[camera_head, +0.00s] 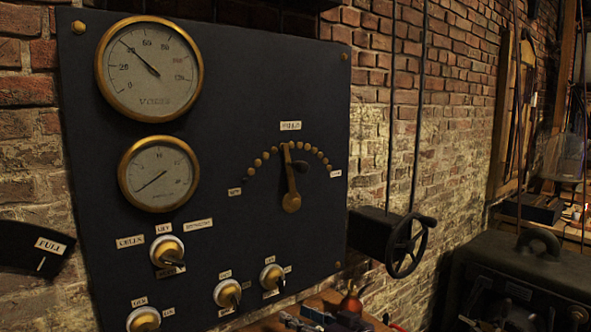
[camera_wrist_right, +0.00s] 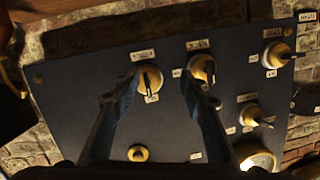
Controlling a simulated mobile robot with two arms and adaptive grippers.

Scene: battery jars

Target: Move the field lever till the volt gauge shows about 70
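The volt gauge (camera_head: 150,68) is a round brass-rimmed dial at the panel's upper left. Its needle points up and left, at about 40. The field lever (camera_head: 291,185) is a brass arm with a dark knob, under an arc of brass studs. It stands nearly upright, tilted slightly left, and nothing touches it. My left gripper is not in view.
The dark panel (camera_head: 230,120) also carries a second gauge (camera_head: 158,174) and several brass switches (camera_head: 167,252) below. A black handwheel (camera_head: 409,245) sticks out to the right. A bench with tools (camera_head: 345,308) lies below. The space before the lever is clear.

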